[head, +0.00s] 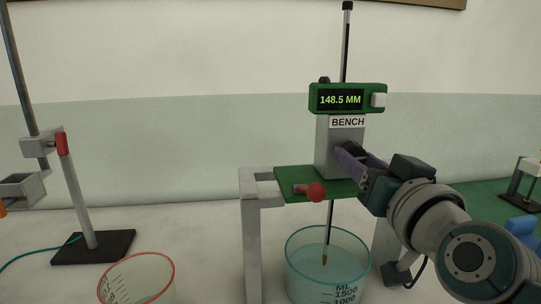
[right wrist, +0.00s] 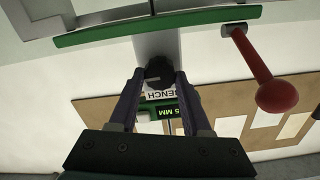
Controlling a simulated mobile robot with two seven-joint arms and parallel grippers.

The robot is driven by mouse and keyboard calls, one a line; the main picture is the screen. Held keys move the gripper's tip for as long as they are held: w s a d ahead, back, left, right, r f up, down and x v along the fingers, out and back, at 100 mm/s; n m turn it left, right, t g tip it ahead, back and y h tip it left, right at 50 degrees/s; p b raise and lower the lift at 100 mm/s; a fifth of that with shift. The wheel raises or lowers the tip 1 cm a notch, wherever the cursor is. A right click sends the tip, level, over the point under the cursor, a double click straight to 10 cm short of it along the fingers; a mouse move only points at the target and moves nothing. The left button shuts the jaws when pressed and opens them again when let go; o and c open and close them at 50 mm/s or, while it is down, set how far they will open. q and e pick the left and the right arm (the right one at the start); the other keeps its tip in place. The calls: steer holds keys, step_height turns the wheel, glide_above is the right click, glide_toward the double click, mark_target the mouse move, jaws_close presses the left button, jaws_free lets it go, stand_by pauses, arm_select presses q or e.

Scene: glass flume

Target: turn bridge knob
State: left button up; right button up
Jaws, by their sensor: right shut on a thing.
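The bridge has a green plate (head: 328,177) on grey legs, with a grey post (head: 342,133) marked BENCH. A green display (head: 345,99) on the post reads 148.5 MM. A thin rod passes down through the bridge into a beaker of water (head: 328,262). A black knob (right wrist: 159,72) sits on the post. My right gripper (head: 350,156) is at the post's right side. In the right wrist view its purple fingers are shut on the knob, one on each side. In the head view the fingers mostly hide the knob. My left gripper is not in view.
A red ball handle (head: 316,192) sticks out from the plate's front, left of my right gripper. A red-rimmed beaker (head: 138,279) stands at the front left. A clamp stand on a black base (head: 93,247) stands at the far left.

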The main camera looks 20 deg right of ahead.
jaws_close()
steer(key=shift+r+m+p, duration=0.1)
steer(key=shift+m+p, duration=0.4)
steer(key=shift+m, duration=0.9)
steer(key=shift+m+p, duration=0.3)
steer(key=shift+m, duration=0.7)
steer(key=o, duration=1.1)
jaws_free()
steer(key=shift+o, duration=0.2)
steer(key=shift+s, duration=0.1)
